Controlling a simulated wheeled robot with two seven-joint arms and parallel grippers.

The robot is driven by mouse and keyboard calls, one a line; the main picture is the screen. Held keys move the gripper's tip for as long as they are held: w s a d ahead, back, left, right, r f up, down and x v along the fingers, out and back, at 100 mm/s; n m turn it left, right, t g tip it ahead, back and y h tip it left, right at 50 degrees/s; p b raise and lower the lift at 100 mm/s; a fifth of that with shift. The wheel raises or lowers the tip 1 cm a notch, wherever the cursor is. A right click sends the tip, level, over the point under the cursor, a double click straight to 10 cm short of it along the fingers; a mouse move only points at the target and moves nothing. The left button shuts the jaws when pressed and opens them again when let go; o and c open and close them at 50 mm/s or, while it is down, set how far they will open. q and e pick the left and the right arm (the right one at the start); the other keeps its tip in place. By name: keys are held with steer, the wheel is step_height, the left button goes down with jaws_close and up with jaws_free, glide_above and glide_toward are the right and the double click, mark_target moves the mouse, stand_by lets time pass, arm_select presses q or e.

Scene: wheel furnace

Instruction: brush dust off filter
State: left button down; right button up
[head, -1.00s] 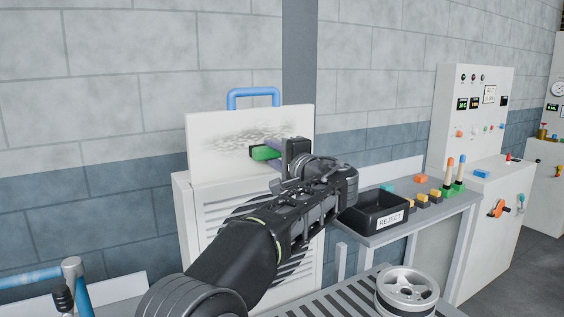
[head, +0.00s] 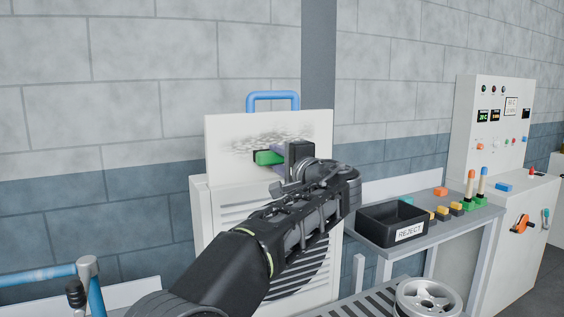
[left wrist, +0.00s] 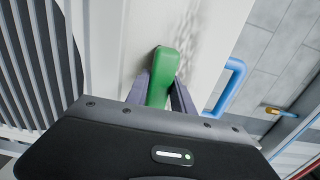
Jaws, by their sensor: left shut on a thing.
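The filter (head: 222,128) is an upright white panel with a blue handle (head: 272,96) on top, standing in a white louvred housing. A band of grey dust (head: 262,140) runs across its upper face. My left gripper (head: 284,157) is in front of the panel, shut on a green brush (head: 266,158). The brush is at the lower edge of the dust band. The left wrist view shows the green brush (left wrist: 161,80) between the fingers (left wrist: 163,92), close against the white panel; its bristles are hidden, so contact is unclear. My right gripper is not in view.
A black reject bin (head: 388,226) stands on a grey bench (head: 452,232) to the right, with several coloured pieces beside it. A metal wheel (head: 428,299) lies on slats below. A white control cabinet (head: 492,140) is further right. A blue rail (head: 40,276) is at the lower left.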

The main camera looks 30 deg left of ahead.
mark_target(264, 160)
arm_select(q)
steer(key=shift+a, duration=0.15)
steer(key=s+b, duration=0.1)
steer(key=s+a+b, duration=0.1)
steer(key=shift+s+a+f+b, duration=0.2)
steer(key=shift+s+a+b, duration=0.1)
steer(key=shift+b, duration=0.1)
steer(key=shift+s+a+r, duration=0.1)
steer(key=shift+s+a, duration=0.05)
steer(key=shift+s, duration=0.05)
steer(key=shift+r, duration=0.1)
